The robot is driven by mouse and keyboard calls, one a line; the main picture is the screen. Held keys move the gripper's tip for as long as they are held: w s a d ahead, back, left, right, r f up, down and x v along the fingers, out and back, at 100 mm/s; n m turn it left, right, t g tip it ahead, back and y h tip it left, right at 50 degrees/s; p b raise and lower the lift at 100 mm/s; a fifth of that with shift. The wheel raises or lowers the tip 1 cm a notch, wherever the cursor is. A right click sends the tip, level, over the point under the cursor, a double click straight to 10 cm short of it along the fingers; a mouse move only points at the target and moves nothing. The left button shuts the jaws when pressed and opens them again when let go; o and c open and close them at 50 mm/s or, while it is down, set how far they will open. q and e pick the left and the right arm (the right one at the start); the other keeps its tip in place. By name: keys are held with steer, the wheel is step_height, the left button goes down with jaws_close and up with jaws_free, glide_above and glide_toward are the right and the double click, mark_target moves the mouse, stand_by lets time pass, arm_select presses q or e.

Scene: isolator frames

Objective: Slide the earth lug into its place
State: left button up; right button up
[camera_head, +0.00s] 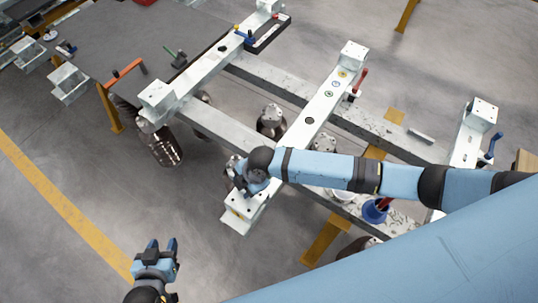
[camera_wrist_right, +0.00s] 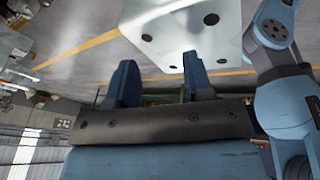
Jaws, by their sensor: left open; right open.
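I cannot pick out the earth lug or its place for certain in either view. My left gripper (camera_head: 162,246) is open and empty over the bare floor at the lower left of the head view. My right gripper (camera_head: 236,178) is by the near end of the middle white beam (camera_head: 318,112), close to the beam's end block (camera_head: 247,203). In the right wrist view the right gripper (camera_wrist_right: 160,78) has its two dark fingers apart with nothing between them. A pale block with round holes (camera_wrist_right: 190,28) is just beyond the fingertips.
Another white beam (camera_head: 205,68) lies to the left, with a red-handled clamp (camera_head: 359,82) on the middle one. Grey rails (camera_head: 290,85) cross beneath. A blue cup (camera_head: 375,211) stands on the near rail. A grey table (camera_head: 130,45) is at upper left. The floor at lower left is clear.

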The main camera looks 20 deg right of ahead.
steer(key=w+d+n+h, duration=0.1)
steer(key=d, duration=0.2)
steer(key=w+d+n+h, duration=0.1)
steer(key=w+d, duration=0.1)
steer(key=d, duration=0.1)
steer(key=w+d+n+g+h+p, duration=0.1)
steer(key=w+d+h, duration=0.1)
steer(key=d, duration=0.1)
steer(key=shift+w+r+n, duration=0.1)
steer(key=shift+r+n, duration=0.3)
steer(key=shift+w+d+f+b, duration=0.1)
steer(key=shift+d+f+b, duration=0.1)
steer(key=shift+b, duration=0.1)
step_height(320, 180, down, 8)
steer(key=b, duration=0.7)
steer(key=shift+a+f, duration=0.1)
steer(key=shift+f, duration=0.35)
arm_select(q)
steer(key=shift+m, duration=0.3)
steer(key=f, duration=0.5)
steer(key=shift+s+d+f, duration=0.15)
steer(key=shift+d, duration=0.2)
arm_select(e)
steer(key=c, duration=0.7)
jaws_close()
arm_select(q)
steer(key=shift+a, duration=0.2)
